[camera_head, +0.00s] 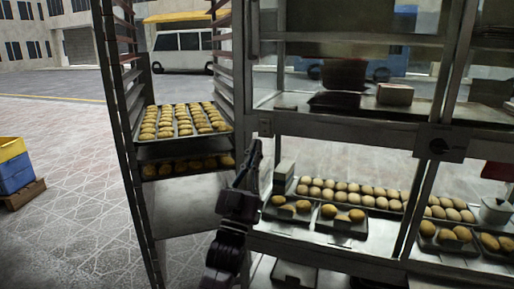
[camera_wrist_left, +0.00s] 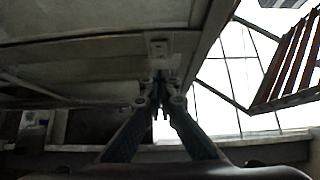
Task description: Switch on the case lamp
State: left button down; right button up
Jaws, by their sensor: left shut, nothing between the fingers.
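The metal display case (camera_head: 345,125) fills the right half of the head view, with glass panes and shelves. No lit lamp shows in it. My left gripper (camera_head: 252,150) is upright in front of the case's left post, shut and empty. In the left wrist view its fingertips (camera_wrist_left: 158,100) are together and point toward a small pale plate with a dark mark (camera_wrist_left: 158,47) on the case, likely a switch. I cannot tell whether the fingertips touch it. A small fitting (camera_head: 265,127) shows on the post in the head view. My right gripper is out of view.
A tall rack (camera_head: 125,130) with bun trays (camera_head: 185,145) stands close to the left of my arm. Trays of buns (camera_head: 345,222) sit in the case's lower shelf. A plate with a dark knob (camera_head: 440,143) is on the case front. Open paving lies far left, beside a blue-yellow crate (camera_head: 14,172).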

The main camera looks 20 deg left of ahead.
pick_arm(q)
jog(key=s+f, duration=0.5)
jog(key=f, duration=0.2)
jog(key=shift+a+f, duration=0.2)
jog(key=shift+f, duration=0.2)
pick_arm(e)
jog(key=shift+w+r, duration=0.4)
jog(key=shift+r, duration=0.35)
pick_arm(q)
jog(key=shift+f, duration=0.1)
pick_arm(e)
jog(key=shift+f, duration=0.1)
